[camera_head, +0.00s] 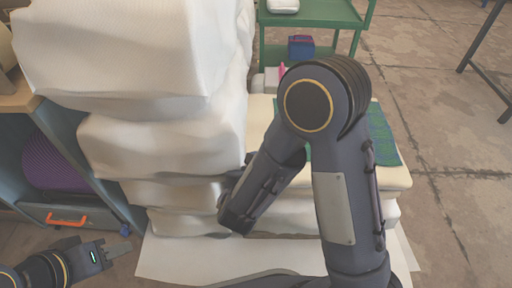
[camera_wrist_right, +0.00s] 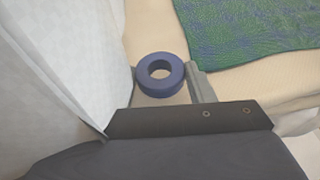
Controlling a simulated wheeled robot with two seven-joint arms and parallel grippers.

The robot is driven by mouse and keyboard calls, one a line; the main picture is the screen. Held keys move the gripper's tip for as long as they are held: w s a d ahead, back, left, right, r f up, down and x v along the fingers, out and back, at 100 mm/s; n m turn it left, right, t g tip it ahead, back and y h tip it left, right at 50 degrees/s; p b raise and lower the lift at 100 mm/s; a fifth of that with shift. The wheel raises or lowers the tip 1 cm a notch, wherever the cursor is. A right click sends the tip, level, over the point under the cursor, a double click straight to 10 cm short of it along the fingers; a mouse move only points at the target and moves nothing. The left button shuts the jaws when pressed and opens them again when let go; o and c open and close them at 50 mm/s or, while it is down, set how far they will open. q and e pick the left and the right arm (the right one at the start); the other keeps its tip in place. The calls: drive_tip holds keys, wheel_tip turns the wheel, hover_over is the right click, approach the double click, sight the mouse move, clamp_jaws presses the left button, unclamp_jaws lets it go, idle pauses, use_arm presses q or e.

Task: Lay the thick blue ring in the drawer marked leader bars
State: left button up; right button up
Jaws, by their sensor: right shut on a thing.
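The thick blue ring (camera_wrist_right: 160,74) shows in the right wrist view, at the grey fingers of my right gripper (camera_wrist_right: 172,92), which is shut on it. Cream padding lies behind it and a white surface is close on the left. In the head view my right arm bends down beside the white stack; its gripper and the ring are hidden there. A grey drawer front with an orange handle (camera_head: 67,219) is at the lower left, seemingly closed; no marking is readable. My left gripper (camera_head: 118,249) is low, just right of and below that drawer, its opening unclear.
A tall stack of white bundles (camera_head: 150,130) stands between the cabinet (camera_head: 88,185) and my right arm. A purple thing (camera_head: 52,165) sits in the cabinet's open shelf. A patterned green cloth (camera_head: 381,135) lies on cream padding. A green cart (camera_head: 318,12) stands behind.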

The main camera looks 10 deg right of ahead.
sight(256, 147)
drive_tip(key=shift+w+d+r, duration=0.1)
drive_tip(key=shift+w+d, duration=0.1)
drive_tip(key=shift+w, duration=0.25)
drive_tip(key=shift+w+d+r, duration=0.1)
drive_tip(key=shift+w+d, duration=0.1)
drive_tip(key=shift+w, duration=0.2)
drive_tip(key=shift+w+d+f, duration=0.1)
drive_tip(key=shift+w+d, duration=0.1)
drive_tip(key=shift+w, duration=0.65)
drive_tip(key=shift+w+d+b, duration=0.2)
drive_tip(key=shift+w+b, duration=0.05)
drive_tip(key=shift+w, duration=0.4)
drive_tip(key=shift+w+d+b, duration=0.15)
drive_tip(key=shift+w+b, duration=0.05)
drive_tip(key=shift+w, duration=0.4)
drive_tip(key=shift+w+d+f+b, duration=0.1)
drive_tip(key=shift+w+f+b, duration=0.3)
drive_tip(key=shift+f+b, duration=0.3)
drive_tip(key=shift+r, duration=0.1)
drive_tip(key=shift+f, duration=0.2)
drive_tip(key=o, duration=1)
drive_tip(key=shift+o, duration=0.2)
